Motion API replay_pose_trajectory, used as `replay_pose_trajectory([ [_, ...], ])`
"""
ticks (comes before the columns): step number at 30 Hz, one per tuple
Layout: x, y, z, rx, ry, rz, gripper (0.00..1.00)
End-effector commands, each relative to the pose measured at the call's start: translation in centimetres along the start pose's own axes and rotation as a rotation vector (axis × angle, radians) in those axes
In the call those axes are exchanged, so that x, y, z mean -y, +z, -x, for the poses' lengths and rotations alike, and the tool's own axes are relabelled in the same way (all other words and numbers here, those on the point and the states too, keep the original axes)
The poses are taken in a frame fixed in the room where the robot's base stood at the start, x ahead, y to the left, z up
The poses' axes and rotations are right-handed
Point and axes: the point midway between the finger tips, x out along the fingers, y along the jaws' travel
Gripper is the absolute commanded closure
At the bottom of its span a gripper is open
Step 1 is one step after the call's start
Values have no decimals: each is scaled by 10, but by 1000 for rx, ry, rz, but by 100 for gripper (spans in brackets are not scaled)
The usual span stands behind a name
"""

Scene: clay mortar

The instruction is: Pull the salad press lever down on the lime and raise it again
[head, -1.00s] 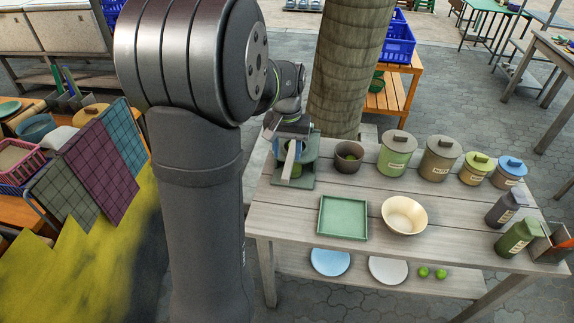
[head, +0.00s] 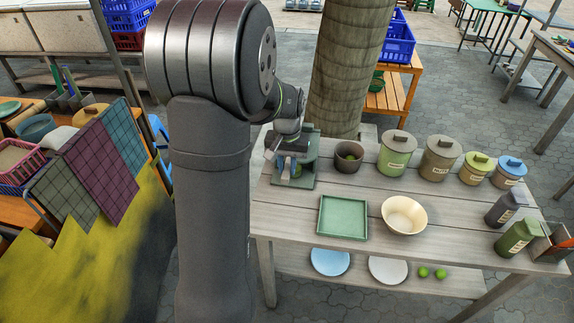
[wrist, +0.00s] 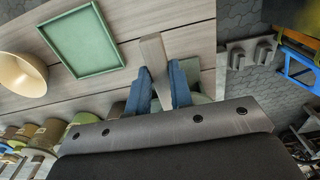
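The green salad press (head: 306,180) stands at the table's back left corner, partly hidden by my wrist. Its pale grey lever (wrist: 154,58) runs between the two blue fingers of my gripper (wrist: 162,82) in the wrist view. The fingers sit against both sides of the lever. In the head view my gripper (head: 287,163) is low over the press, and the lever end is short and hard to make out. Something green shows beside the fingers, but I cannot tell whether it is the lime.
A dark pot (head: 348,163) with limes stands right of the press. A green tray (head: 343,234) and a cream bowl (head: 404,228) are in front. Several lidded jars (head: 440,158) line the back. A tree trunk (head: 345,80) rises behind the table.

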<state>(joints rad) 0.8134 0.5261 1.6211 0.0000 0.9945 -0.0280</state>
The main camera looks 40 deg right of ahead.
Motion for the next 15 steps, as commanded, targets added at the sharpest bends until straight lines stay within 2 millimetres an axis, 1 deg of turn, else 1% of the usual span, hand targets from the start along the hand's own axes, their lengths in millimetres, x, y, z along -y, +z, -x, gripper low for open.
replay_pose_trajectory([
  [8, 0, -1, 4, 13, 0, 0, 100],
  [11, 0, -2, 10, 38, 0, 0, 100],
  [15, 0, -5, 25, 97, 0, 0, 100],
])
